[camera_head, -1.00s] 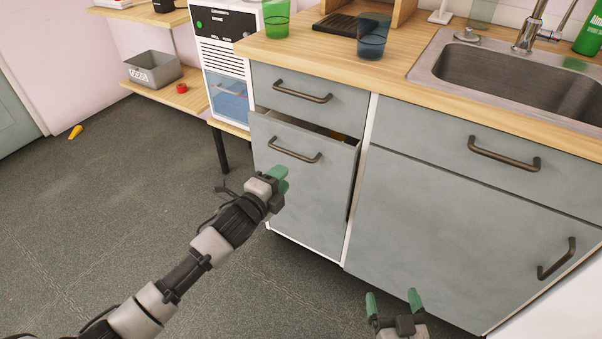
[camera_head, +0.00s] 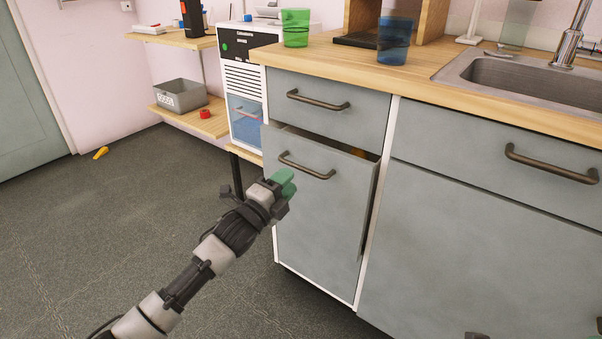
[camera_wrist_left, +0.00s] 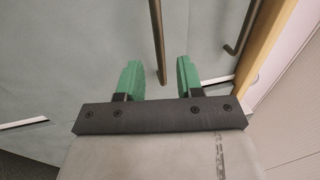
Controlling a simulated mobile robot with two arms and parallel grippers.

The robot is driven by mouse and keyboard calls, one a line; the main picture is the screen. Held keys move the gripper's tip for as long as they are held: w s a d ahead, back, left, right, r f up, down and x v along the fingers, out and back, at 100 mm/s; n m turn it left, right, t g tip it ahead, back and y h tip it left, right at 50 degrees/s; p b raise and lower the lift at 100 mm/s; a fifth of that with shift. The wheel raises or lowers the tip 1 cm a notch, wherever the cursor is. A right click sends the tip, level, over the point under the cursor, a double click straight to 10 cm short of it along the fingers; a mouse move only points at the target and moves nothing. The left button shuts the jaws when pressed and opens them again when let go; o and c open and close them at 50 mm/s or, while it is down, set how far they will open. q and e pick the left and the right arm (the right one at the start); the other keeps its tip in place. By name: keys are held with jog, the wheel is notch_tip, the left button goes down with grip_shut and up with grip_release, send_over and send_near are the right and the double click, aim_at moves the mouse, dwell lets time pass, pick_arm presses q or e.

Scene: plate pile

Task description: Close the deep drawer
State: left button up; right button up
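The deep drawer (camera_head: 320,215) is the lower grey front under the shallow drawer. It stands partly open, with a dark gap along its top and right side. Its bar handle (camera_head: 306,166) is dark bronze. My left gripper (camera_head: 284,183) is in front of the drawer, just below the handle's left part. In the left wrist view my left gripper (camera_wrist_left: 158,76) has its green fingers apart, with the handle (camera_wrist_left: 157,40) seen in line with the gap between them. I cannot tell whether they touch it. Only unclear slivers show at the lower right edge, perhaps my right gripper.
The shallow drawer (camera_head: 330,105) above is shut. Green (camera_head: 295,28) and blue (camera_head: 394,42) cups stand on the wooden counter (camera_head: 440,82). A low shelf with a grey bin (camera_head: 180,95) is at left. The dark floor (camera_head: 110,230) left of the cabinet is mostly clear.

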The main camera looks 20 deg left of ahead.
aim_at(300, 166)
pick_arm(q)
jog(key=b+x, duration=0.1)
jog(key=x, duration=0.4)
jog(key=shift+w+d, duration=0.1)
jog(key=shift+w, duration=0.3)
grip_shut()
